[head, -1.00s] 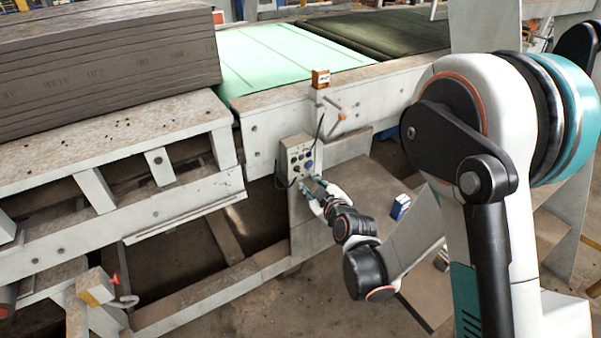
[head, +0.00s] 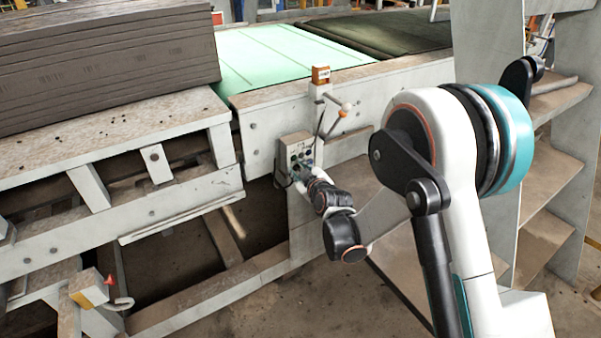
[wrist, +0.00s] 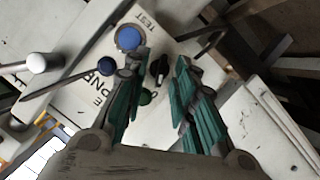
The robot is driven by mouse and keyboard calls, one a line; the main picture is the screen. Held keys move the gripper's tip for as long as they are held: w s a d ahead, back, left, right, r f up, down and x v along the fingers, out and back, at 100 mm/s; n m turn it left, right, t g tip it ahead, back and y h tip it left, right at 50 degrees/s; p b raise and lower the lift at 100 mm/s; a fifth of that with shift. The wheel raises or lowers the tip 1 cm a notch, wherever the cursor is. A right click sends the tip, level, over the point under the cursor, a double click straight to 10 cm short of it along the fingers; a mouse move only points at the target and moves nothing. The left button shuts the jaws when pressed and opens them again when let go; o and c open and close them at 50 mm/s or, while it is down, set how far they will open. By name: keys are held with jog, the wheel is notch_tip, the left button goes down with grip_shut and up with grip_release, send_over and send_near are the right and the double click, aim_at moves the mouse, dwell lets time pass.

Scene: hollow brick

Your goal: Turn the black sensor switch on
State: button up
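The control box (head: 291,143) is mounted on the white machine frame in the head view, with my gripper (head: 303,170) up against the lower part of its face. In the wrist view, the panel (wrist: 185,45) carries a black switch (wrist: 158,70) with a pale mark. My gripper (wrist: 159,62) is open, one teal finger on each side of this switch. The switch lies between the fingertips, and I cannot tell whether they touch it.
A lever with a pale round knob (head: 346,107) and an orange box (head: 320,75) are above the control box. In the wrist view, a metal rod (wrist: 60,92) with a dark knob (wrist: 107,67) reaches near the left finger. Shelves (head: 545,235) stand right.

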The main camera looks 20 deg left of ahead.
grip_shut()
jog(key=m+g+y, duration=0.1)
jog(key=m, duration=0.1)
jog(key=m+g+y, duration=0.1)
jog(key=m+g, duration=0.1)
jog(key=m, duration=0.1)
jog(key=w+d+m+g+y, duration=0.1)
jog(key=m, duration=0.2)
dwell(0.8)
jog(key=shift+g+y, duration=0.3)
jog(key=shift+y, duration=0.1)
grip_release()
